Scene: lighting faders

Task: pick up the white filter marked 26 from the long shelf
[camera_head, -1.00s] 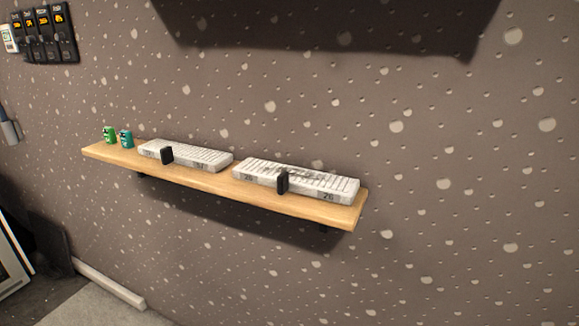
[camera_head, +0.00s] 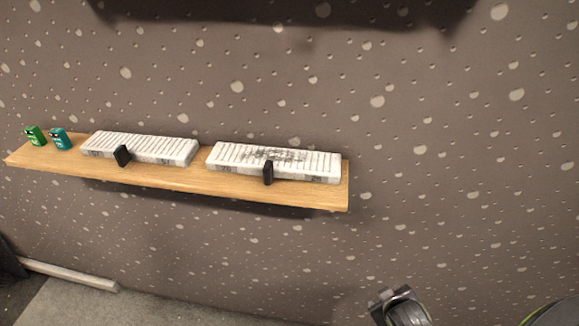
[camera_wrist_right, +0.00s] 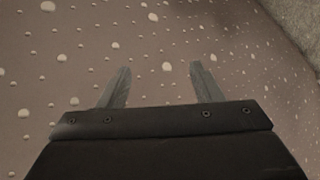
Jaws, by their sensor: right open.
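The long wooden shelf (camera_head: 180,179) is fixed to the wall across the left and middle of the head view. Two white pleated filters lie on it. The right-hand filter (camera_head: 225,157) has a dark smudge on top and a black block handle (camera_head: 268,173) at its front; in the earlier head view its label reads 26. The left-hand filter (camera_head: 165,148) is cleaner and also has a black block (camera_head: 122,156); its label is too small to read. My right gripper (camera_wrist_right: 150,85) is open and empty, facing bare wall. Part of my right arm shows at the bottom right of the head view. My left gripper is out of view.
A green can (camera_head: 35,136) and a teal can (camera_head: 60,139) stand at the shelf's left end. A dark overhang (camera_head: 290,12) juts out above. A pale skirting strip (camera_head: 70,274) lies along the floor. The wall right of the shelf is clear.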

